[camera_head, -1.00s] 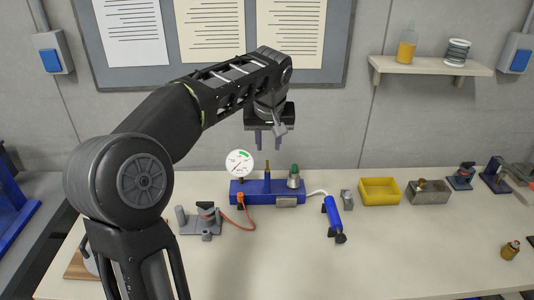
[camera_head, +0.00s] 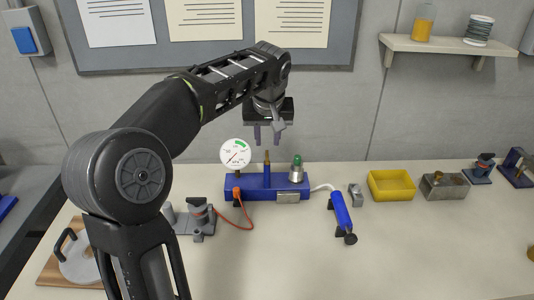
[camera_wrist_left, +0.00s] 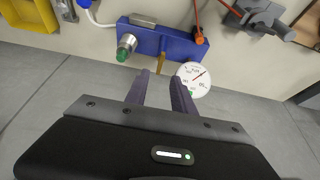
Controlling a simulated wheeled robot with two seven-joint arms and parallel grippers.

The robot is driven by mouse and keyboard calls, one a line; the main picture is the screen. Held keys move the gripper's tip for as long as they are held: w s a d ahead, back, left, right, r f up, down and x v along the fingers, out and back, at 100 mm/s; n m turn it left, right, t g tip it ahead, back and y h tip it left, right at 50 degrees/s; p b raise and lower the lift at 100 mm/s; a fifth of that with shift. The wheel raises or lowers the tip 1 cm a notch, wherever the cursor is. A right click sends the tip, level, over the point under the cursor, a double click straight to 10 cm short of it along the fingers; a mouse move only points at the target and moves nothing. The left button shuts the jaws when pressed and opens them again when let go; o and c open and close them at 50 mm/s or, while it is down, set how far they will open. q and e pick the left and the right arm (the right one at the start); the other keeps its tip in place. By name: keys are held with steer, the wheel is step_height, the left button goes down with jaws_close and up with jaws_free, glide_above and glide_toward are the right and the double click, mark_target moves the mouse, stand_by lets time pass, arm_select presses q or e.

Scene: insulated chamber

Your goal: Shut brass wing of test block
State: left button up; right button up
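The blue test block (camera_head: 262,193) stands on the table, with a round pressure gauge (camera_head: 235,153) at its left end and a green-topped metal fitting (camera_head: 297,170) at its right. The narrow brass wing (camera_head: 267,157) stands up from a blue stem in the middle. In the left wrist view the block (camera_wrist_left: 172,42) is upside down and the brass wing (camera_wrist_left: 161,62) points toward my fingers. My left gripper (camera_head: 268,140) is open and empty, just above the wing and apart from it; its two fingers also show in the left wrist view (camera_wrist_left: 158,92). My right gripper is out of view.
A blue hand pump (camera_head: 341,211) with a white hose lies right of the block. A yellow bin (camera_head: 391,185) and a grey metal box (camera_head: 445,186) stand further right. A grey fixture (camera_head: 195,217) with an orange hose is at left. The front middle of the table is clear.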

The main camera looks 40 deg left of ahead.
mark_target(267, 156)
arm_select(q)
steer(key=shift+p+x, duration=0.45)
steer(key=shift+x, duration=3.5)
steer(key=shift+c, duration=0.4)
jaws_close()
